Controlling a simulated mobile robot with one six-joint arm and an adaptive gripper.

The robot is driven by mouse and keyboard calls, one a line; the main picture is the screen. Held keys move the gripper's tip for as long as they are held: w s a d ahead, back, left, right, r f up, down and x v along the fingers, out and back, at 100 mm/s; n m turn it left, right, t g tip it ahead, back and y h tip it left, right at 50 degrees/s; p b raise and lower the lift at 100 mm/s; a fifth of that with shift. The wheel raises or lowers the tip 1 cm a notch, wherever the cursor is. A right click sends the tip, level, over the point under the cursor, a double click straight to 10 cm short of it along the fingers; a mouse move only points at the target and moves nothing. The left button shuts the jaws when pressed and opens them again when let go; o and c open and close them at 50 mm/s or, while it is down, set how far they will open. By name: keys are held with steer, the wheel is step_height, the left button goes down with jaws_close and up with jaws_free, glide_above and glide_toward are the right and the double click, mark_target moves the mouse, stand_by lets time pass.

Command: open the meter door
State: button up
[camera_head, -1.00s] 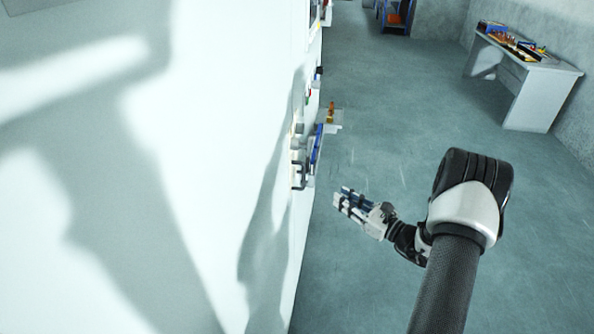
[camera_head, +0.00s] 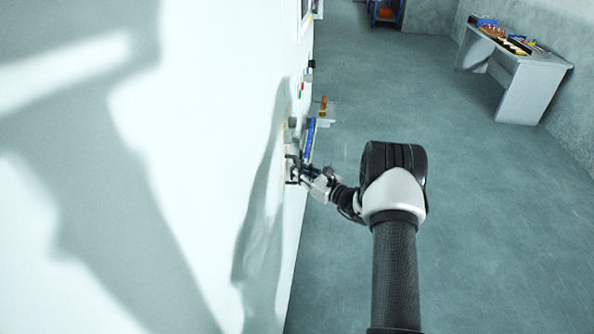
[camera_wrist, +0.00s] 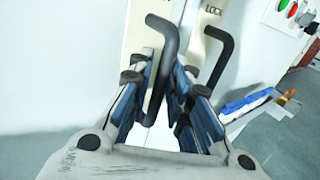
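Two black bent handles show in the wrist view: a left handle (camera_wrist: 170,42) and a right handle (camera_wrist: 224,48). They are on pale cream plates (camera_wrist: 196,28) on the white wall, with "LOCK" lettering above. I cannot tell the meter door's outline. My gripper (camera_wrist: 165,85) is open, with the lower part of the left handle between its blue-padded fingers. Contact with the pads is unclear. The right handle is outside the fingers, to the right. In the head view my gripper (camera_head: 304,173) is close against the wall fittings and hides part of them.
The white wall (camera_head: 190,130) fills the left of the head view. A blue part (camera_head: 309,140) and an orange-tipped part (camera_head: 323,105) project from it just beyond my gripper. Red and green buttons (camera_wrist: 292,9) are farther along. A grey table (camera_head: 525,85) stands far right; the floor between is clear.

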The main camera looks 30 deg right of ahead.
steer(key=shift+c, duration=0.3)
jaws_close()
stand_by(0.3)
